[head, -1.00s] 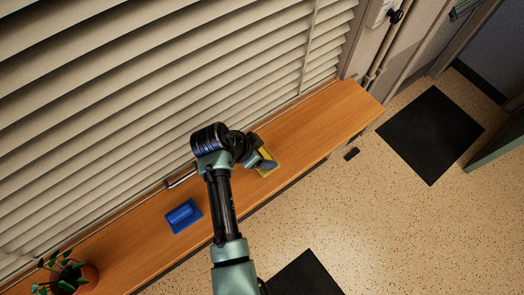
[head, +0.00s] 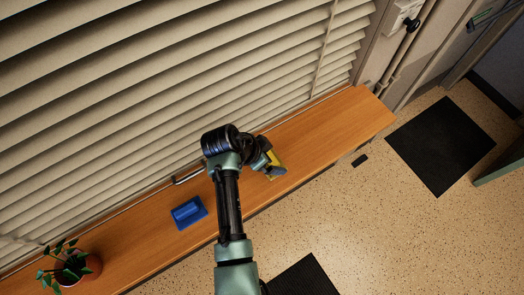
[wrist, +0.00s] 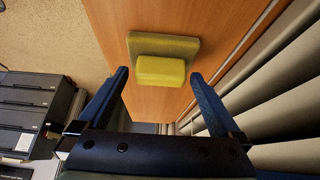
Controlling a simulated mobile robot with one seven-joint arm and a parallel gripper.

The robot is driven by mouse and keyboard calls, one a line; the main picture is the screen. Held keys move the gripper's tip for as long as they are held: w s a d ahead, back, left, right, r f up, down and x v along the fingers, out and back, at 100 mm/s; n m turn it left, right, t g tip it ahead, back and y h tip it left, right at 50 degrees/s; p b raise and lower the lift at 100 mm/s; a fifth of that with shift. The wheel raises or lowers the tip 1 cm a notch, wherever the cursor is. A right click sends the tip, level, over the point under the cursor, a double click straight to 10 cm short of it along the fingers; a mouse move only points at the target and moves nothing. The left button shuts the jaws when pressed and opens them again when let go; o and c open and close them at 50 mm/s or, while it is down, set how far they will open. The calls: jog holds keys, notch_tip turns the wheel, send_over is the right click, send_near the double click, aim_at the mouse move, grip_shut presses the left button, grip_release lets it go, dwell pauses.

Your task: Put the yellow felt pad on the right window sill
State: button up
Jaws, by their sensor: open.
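The yellow felt pad (head: 277,158) lies on the wooden sill (head: 335,120) below the blinds, partly hidden by my gripper in the head view. In the wrist view the pad (wrist: 161,70) shows as a raised yellow block on a wider, flat, darker base. My gripper (wrist: 160,74) is open, with its two blue fingers spread to the left and right of the raised block. Nothing is held between them. In the head view my gripper (head: 270,166) is over the pad; whether the fingers touch it cannot be told.
A blue pad-like block (head: 188,212) lies on the sill to the left. A potted plant (head: 72,268) stands at the sill's left end. The sill's right part is bare. Dark mats (head: 440,139) and a small black object (head: 360,160) lie on the speckled floor.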

jog(key=b+v, duration=0.2)
jog(key=v, duration=0.9)
jog(key=shift+a+r, duration=0.2)
jog(key=shift+r, duration=0.1)
jog(key=shift+s, duration=0.1)
